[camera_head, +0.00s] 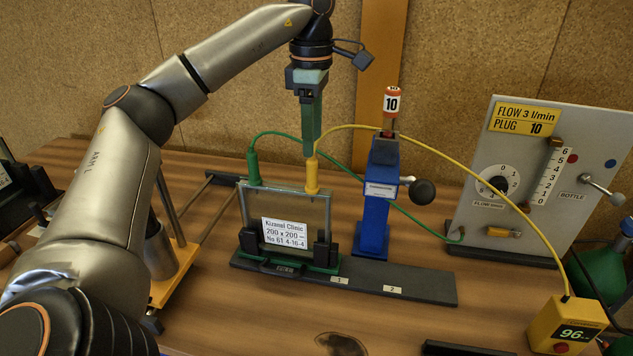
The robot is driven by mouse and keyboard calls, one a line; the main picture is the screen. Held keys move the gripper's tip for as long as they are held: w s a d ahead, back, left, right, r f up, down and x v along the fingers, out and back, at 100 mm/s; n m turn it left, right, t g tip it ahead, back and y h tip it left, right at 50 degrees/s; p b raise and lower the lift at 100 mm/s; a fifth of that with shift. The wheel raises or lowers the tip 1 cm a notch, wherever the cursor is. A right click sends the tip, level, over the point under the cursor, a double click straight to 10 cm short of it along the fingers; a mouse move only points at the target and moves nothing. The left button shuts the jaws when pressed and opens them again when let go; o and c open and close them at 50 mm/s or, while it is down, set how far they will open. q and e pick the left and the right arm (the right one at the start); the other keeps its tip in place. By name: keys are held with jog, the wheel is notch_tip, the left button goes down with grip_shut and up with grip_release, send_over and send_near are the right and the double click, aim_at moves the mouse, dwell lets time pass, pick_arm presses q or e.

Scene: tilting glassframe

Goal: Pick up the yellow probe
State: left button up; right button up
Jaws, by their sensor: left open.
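The yellow probe (312,178) stands upright at the top right corner of the glass frame (318,212), with a yellow cable running from its top. My left gripper (309,153) points down with green fingers, directly above the probe in the picture. Its fingers look narrow and overlap from this angle, but they are open. Its tips appear at the height of the probe's top; whether they touch or surround it is hard to tell. A green probe (253,167) stands at the frame's left corner. My right gripper is out of view.
A blue stand (376,195) with a black knob is close to the right of the gripper. The frame sits in a holder on a dark rail (425,285). The yellow cable leads to a yellow meter (548,325). A flow panel (485,230) stands at right.

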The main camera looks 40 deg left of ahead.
aim_at(312, 187)
pick_arm(q)
notch_tip(312, 187, down, 9)
jog(key=shift+r+p, duration=0.1)
jog(key=shift+p, duration=0.4)
grip_shut()
dwell(0.4)
